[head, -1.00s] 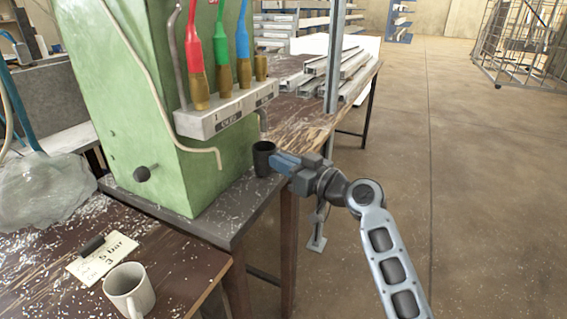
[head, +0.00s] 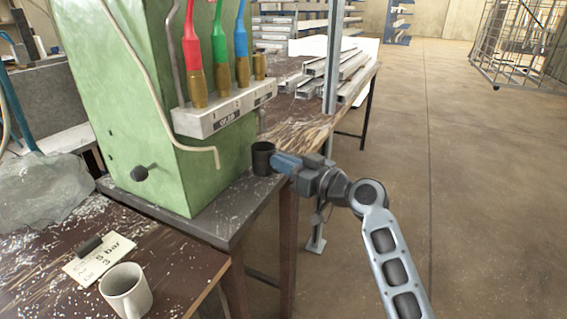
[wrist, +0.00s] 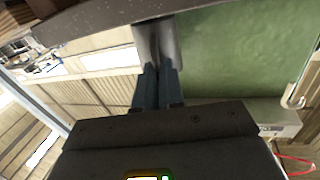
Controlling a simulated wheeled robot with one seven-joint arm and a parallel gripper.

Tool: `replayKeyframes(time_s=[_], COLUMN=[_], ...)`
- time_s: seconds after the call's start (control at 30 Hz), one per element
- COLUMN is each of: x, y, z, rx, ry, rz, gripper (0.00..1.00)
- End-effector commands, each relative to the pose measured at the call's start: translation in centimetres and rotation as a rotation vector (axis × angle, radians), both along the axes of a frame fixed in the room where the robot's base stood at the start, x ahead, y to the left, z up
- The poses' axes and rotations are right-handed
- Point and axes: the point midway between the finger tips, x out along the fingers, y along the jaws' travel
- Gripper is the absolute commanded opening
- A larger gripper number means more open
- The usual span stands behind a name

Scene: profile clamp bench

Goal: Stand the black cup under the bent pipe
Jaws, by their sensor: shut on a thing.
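The black cup (head: 263,160) is upright at the right end of the green machine's dark base plate (head: 232,212). My gripper (head: 284,164) is shut on it from the right. In the wrist view the cup (wrist: 158,42) sits between the fingertips (wrist: 158,84), and that picture is upside down. I cannot tell whether the cup's bottom touches the plate. The cream bent pipe (head: 152,82) runs down the machine's front. Its hooked end is left of the cup; the hook also shows at the right in the wrist view (wrist: 293,101).
The green machine (head: 120,100) carries a grey valve block (head: 222,112) with coloured handles. A white mug (head: 126,291) and a paper card (head: 98,259) lie on the near table. The base plate below the pipe is clear apart from chips.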

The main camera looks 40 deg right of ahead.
Motion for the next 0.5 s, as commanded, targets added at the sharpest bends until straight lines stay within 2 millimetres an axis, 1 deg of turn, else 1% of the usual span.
replayKeyframes(time_s=[0.5], x=[0.01], y=[0.01], z=[-0.35], rx=[0.000], ry=[0.000], rz=[0.000], gripper=[0.00])
